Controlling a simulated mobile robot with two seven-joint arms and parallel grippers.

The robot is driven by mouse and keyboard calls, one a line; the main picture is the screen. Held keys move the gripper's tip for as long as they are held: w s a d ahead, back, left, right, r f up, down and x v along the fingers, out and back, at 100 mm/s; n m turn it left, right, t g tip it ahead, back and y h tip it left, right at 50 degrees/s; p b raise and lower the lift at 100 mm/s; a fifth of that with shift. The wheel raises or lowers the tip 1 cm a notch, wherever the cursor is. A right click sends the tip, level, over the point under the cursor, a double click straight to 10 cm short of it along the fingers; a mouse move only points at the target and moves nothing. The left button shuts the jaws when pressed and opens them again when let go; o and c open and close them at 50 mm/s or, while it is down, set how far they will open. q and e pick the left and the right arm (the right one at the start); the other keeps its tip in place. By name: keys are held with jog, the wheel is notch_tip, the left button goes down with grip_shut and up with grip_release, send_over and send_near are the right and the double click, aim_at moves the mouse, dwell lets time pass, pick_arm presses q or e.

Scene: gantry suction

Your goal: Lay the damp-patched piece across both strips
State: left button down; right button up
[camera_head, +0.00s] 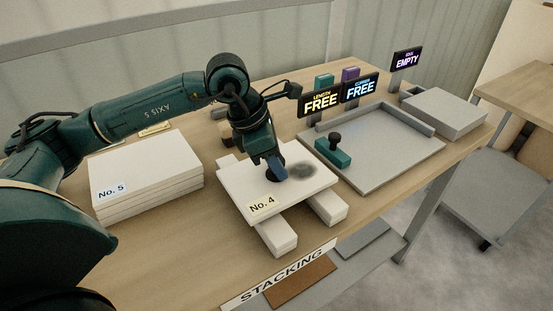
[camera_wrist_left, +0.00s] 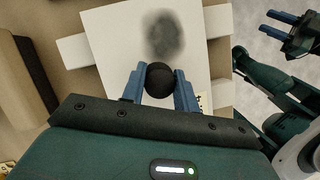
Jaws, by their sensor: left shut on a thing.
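The white board labelled No. 4 (camera_head: 240,185) has a dark grey damp patch (camera_head: 301,171) on its top. It lies flat across two white strips, the left strip (camera_head: 277,240) and the right strip (camera_head: 329,206), whose ends stick out from under it. I cannot tell whether it bears fully on both. My left gripper (camera_head: 273,172) is over the board's middle. In the left wrist view its blue fingers are shut on a round black knob (camera_wrist_left: 159,79), with the patch (camera_wrist_left: 164,34) just beyond. My right gripper (camera_wrist_left: 280,25) shows there, open and empty, off to the right.
A stack of white boards labelled No. 5 (camera_head: 148,175) stands to the left. A grey tray (camera_head: 400,160) at right holds a green block with a black knob (camera_head: 333,150). Signs reading FREE (camera_head: 320,102) and EMPTY (camera_head: 406,59) stand behind. A STACKING label (camera_head: 280,276) marks the front edge.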

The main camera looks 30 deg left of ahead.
pick_arm(q)
jog(key=shift+f+b, duration=0.3)
jog(key=shift+b, duration=0.05)
jog(key=c, duration=1)
grip_release()
jog(key=v, duration=1.3)
jog(key=shift+r, duration=0.1)
